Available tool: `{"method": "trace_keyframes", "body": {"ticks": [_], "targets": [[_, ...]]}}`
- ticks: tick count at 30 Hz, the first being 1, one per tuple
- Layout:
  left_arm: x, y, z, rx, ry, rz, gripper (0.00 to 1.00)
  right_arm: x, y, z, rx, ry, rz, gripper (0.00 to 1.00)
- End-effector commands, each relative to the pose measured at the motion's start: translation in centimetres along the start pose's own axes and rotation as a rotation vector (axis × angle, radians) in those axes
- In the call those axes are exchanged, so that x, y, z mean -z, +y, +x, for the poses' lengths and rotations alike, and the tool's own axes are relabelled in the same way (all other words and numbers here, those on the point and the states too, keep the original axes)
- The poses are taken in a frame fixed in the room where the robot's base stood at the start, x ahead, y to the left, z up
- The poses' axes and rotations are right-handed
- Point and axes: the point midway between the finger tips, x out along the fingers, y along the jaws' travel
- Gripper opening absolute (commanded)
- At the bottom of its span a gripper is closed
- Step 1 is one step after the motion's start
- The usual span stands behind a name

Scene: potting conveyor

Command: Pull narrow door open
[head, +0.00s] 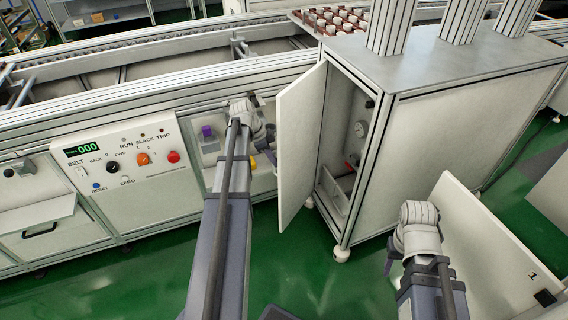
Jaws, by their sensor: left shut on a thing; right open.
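The narrow door (301,140) is a tall white panel at the left front of the grey cabinet (435,150). It stands ajar, swung out to the left, and the cabinet's inside shows to its right. My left gripper (268,135) is at the door's left edge, shut on the door. Its fingertips and any handle there are mostly hidden. My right gripper (388,264) is open and empty, low in front of the cabinet, left of a second white panel (488,245).
A control panel (128,165) with several knobs and a green display reading 000 is on the conveyor front at left. A purple piece (207,131) shows beside my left arm. A tray of small pots (335,22) stands behind. Green floor (320,275) is clear below the door.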

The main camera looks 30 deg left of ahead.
Motion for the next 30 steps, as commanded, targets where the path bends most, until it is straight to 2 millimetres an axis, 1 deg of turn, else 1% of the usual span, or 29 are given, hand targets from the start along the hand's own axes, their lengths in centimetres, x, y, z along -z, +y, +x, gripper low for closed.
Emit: {"method": "trace_keyframes", "body": {"ticks": [1,6,22,23,30], "targets": [[-0.2,-0.6,-0.1,0.0,0.0,-0.003,0.0,0.0,0.0,0.0,0.0,0.0,0.0,0.5],[-0.8,-1.3,-0.3,0.0,0.0,-0.004,0.0,0.0,0.0,0.0,0.0,0.0,0.0,0.5],[-0.9,-1.6,-0.4,0.002,0.0,-0.003,0.0,0.0,0.0,0.0,0.0,0.0,0.0,0.5],[-0.9,-1.6,-0.4,0.002,0.0,-0.003,0.18,0.0,0.0,0.0,0.0,0.0,0.0,0.5],[-0.9,-1.6,-0.4,0.002,0.0,-0.002,0.45,0.0,0.0,0.0,0.0,0.0,0.0,0.5]]}}
